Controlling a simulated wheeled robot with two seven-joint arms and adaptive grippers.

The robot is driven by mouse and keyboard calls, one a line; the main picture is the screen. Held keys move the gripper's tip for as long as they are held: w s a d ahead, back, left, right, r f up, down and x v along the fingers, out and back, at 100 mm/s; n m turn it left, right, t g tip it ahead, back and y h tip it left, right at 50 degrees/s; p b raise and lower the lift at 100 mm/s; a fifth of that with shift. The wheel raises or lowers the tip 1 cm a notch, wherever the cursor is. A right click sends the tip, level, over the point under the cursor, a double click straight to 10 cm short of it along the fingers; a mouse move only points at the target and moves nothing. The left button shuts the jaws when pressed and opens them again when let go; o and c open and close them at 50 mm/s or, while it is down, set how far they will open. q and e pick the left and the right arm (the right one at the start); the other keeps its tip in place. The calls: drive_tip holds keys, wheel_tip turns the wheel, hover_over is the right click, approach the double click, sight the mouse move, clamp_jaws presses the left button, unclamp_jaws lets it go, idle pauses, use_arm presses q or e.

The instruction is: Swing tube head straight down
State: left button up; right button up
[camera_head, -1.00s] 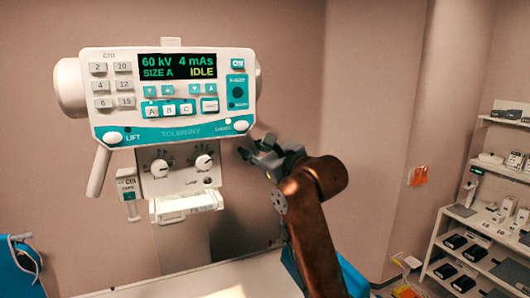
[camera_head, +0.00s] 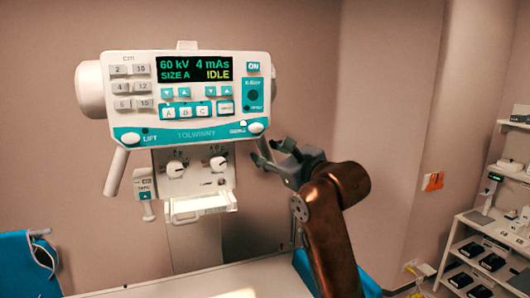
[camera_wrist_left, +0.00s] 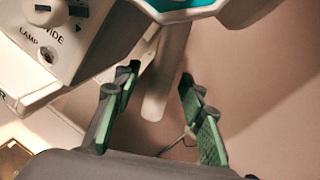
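The tube head (camera_head: 190,88) is a white and teal unit with a front control panel; its screen reads 60 kV, 4 mAs, SIZE A, IDLE. A pale handle (camera_head: 116,172) slants down from its lower left. A collimator box (camera_head: 188,172) with two knobs hangs beneath. My left gripper (camera_head: 272,157) is at the panel's lower right corner. In the left wrist view my left gripper (camera_wrist_left: 165,112) is open, green pads apart. A pale rod-like handle (camera_wrist_left: 166,80) shows between the fingers; I cannot tell whether they touch it. My right gripper is not in view.
A pale table top (camera_head: 215,282) lies below the tube head. A blue chair (camera_head: 22,262) stands at the left. A white shelf (camera_head: 480,220) with devices is at the right. An orange item (camera_head: 433,182) hangs on the wall.

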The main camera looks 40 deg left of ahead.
use_arm(q)
drive_tip(key=v, duration=1)
drive_tip(key=shift+d, duration=0.2)
